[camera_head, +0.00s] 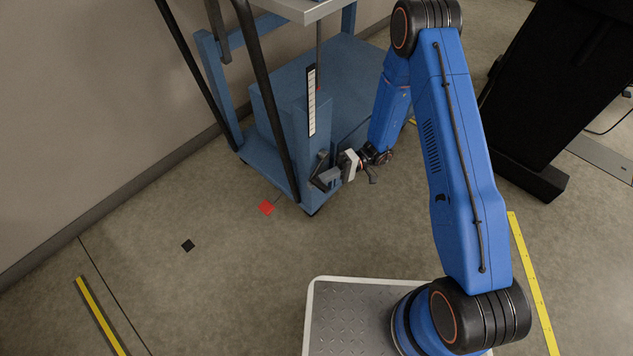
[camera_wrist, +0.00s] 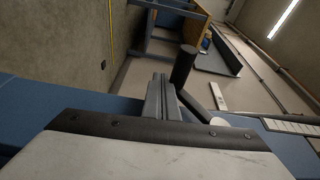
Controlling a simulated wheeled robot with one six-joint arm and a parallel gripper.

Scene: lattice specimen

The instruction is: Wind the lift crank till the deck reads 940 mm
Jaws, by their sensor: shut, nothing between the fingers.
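The blue lift cart (camera_head: 265,155) stands near the wall, with its grey deck (camera_head: 305,10) cut off at the top edge. A white scale strip (camera_head: 311,102) runs up its post, with a small red mark beside it; the figures are too small to read. My gripper (camera_head: 325,180) is at the lower front of the post, by the crank (camera_head: 321,162). In the wrist view my gripper (camera_wrist: 160,88) is shut and empty. The black crank handle (camera_wrist: 183,64) stands just right of the fingers; I cannot tell whether they touch. The scale (camera_wrist: 290,127) shows at the right.
Yellow floor strips (camera_head: 100,315) mark the left and right. A large black object (camera_head: 555,95) stands at the right.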

